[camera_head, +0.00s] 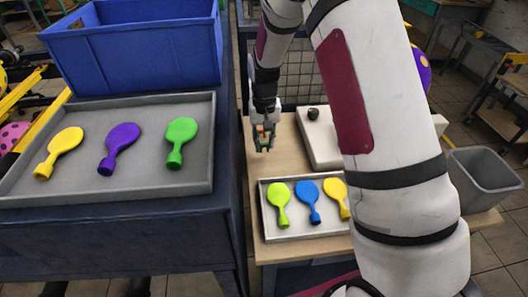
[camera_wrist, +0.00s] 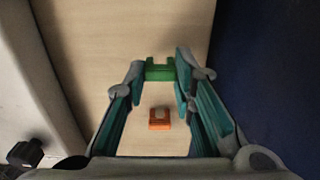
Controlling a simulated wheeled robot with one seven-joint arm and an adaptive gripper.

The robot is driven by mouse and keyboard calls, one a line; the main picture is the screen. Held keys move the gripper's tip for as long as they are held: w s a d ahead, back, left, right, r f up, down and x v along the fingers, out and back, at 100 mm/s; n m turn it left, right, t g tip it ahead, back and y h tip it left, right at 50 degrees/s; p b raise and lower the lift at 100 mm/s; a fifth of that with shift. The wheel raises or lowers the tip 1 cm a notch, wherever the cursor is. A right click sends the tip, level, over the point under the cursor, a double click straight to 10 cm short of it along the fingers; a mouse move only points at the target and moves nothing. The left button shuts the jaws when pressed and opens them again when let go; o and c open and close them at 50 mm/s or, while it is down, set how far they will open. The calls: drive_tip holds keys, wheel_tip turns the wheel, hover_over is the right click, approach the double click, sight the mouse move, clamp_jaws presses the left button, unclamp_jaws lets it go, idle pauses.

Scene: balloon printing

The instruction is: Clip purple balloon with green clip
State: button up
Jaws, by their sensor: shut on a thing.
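The purple balloon (camera_head: 118,148) lies flat and uninflated on a grey tray (camera_head: 205,150) on the left table, between a yellow balloon (camera_head: 62,148) and a green balloon (camera_head: 180,138). My gripper (camera_head: 264,141) is over the wooden table, apart from the tray. In the wrist view, my gripper (camera_wrist: 162,72) is shut on the green clip (camera_wrist: 160,68), held between its fingertips. The purple balloon is not in the wrist view.
An orange piece (camera_wrist: 160,118) shows between the fingers over the table. A blue crate (camera_head: 140,45) stands behind the grey tray. A white tray (camera_head: 292,233) holds lime, blue and yellow balloons. A grey bin (camera_head: 480,172) stands at right.

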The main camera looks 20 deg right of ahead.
sight(264, 143)
drive_tip(key=shift+r+p, duration=1.1)
drive_tip(key=shift+r, duration=2.9)
